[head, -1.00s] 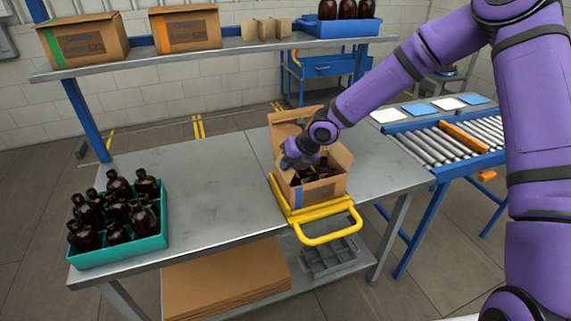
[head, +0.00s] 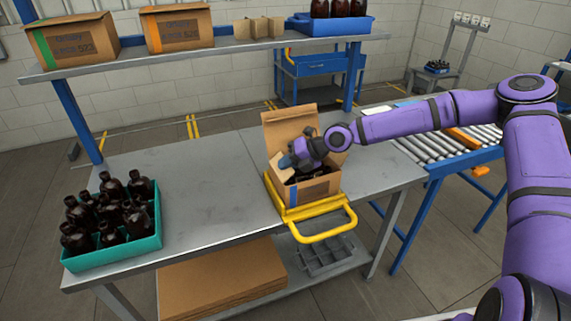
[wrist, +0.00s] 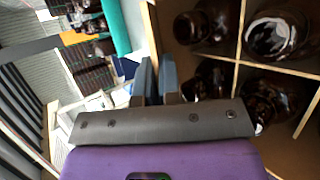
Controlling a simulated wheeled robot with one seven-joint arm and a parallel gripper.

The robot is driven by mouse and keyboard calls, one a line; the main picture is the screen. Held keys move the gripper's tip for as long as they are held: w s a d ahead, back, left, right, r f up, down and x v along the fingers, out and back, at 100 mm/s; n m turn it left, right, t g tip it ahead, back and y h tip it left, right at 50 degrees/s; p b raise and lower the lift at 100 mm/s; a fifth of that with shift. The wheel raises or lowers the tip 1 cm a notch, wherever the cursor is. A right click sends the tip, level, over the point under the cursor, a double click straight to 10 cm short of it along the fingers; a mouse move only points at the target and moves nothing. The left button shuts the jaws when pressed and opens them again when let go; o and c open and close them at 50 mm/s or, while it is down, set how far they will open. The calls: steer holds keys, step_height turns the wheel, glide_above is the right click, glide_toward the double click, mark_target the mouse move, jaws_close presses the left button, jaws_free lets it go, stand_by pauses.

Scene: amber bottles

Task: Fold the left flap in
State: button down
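The open carton (head: 312,190) stands in a yellow frame (head: 300,211) on the table. Its back flap (head: 284,128) stands up. Its right flap (head: 338,138) rises behind my wrist. The left flap (head: 277,168) shows as a tan piece at the carton's left side, partly hidden by my gripper. My gripper (head: 286,161) is over the carton's left part, its blue tips pointing left. In the wrist view the two fingers (wrist: 157,78) are close together with a narrow gap, at the carton's left wall edge (wrist: 152,35). Whether anything is between them is unclear. Dark bottles (wrist: 205,25) stand in divided cells inside.
A teal crate (head: 150,243) of several amber bottles stands on the left of the table. The table (head: 205,190) between crate and carton is clear. A shelf (head: 200,54) with cartons runs above the back. A roller conveyor (head: 430,147) is at the right.

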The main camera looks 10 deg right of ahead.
steer(key=shift+f, duration=0.1)
stand_by(0.6)
steer(key=c, duration=1.3)
jaws_free()
steer(key=shift+d, duration=0.15)
steer(key=v, duration=1)
steer(key=shift+d, duration=0.35)
